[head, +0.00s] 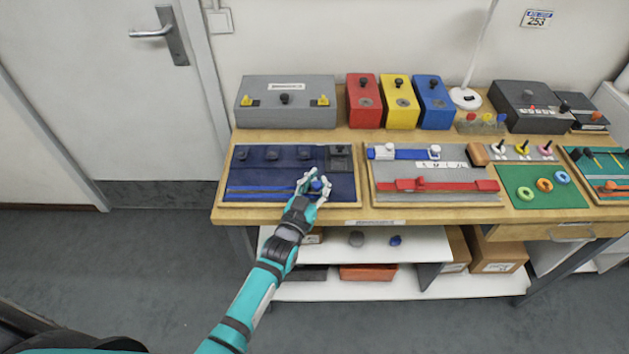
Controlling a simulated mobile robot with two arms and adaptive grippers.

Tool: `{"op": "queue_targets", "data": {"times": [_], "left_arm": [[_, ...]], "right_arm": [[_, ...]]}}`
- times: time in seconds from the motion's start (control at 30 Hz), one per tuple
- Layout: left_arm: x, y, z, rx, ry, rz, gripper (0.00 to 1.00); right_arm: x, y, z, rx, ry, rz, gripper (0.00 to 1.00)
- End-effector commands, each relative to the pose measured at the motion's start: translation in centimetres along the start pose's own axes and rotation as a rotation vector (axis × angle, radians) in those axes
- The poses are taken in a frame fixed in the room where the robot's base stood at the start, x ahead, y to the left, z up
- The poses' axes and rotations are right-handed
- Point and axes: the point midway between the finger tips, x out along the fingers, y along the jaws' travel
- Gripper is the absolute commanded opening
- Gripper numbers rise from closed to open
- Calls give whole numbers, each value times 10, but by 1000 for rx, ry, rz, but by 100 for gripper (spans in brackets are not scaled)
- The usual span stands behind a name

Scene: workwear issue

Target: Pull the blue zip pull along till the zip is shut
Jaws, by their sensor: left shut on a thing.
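My left gripper (314,183) is at the right part of a dark blue panel (240,172) on the wooden table. Its fingers are shut on a small blue piece, the zip pull (317,185). The zip (260,190) runs left to right as blue bands along the front part of the panel, to the left of the gripper. The picture is too small to tell how much of the zip is joined. The fingers hide part of the panel's right side. My right gripper is not in view.
Dark raised pieces (271,153) line the panel's back edge. A grey box (287,103) and red, yellow and blue boxes (399,100) stand behind. A board with a red slider (435,184) lies close to the right. The floor (130,270) at the left is clear.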

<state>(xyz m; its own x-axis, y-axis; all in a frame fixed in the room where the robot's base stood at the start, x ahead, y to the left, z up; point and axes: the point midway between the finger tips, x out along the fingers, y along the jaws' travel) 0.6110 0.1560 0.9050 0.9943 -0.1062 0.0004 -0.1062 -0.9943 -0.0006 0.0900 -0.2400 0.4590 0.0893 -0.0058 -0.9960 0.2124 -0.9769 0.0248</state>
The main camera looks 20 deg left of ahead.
Motion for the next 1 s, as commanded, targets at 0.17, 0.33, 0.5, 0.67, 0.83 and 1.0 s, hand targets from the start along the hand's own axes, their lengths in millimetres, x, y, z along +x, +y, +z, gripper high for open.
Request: {"op": "queue_targets", "data": {"times": [0.17,0.33,0.5,0.67,0.83,1.0], "left_arm": [[-5,10,10,-17,-20,12,0],[-5,9,10,-16,-20,13,28],[-4,8,9,-12,-17,12,48],[-4,7,6,-9,-11,10,48],[-3,6,4,-6,-8,9,48],[-4,5,4,-5,-7,7,48]], "right_arm": [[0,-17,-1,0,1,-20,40],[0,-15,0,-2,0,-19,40],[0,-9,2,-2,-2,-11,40],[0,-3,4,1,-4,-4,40],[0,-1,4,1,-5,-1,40],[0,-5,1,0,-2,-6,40]]}}
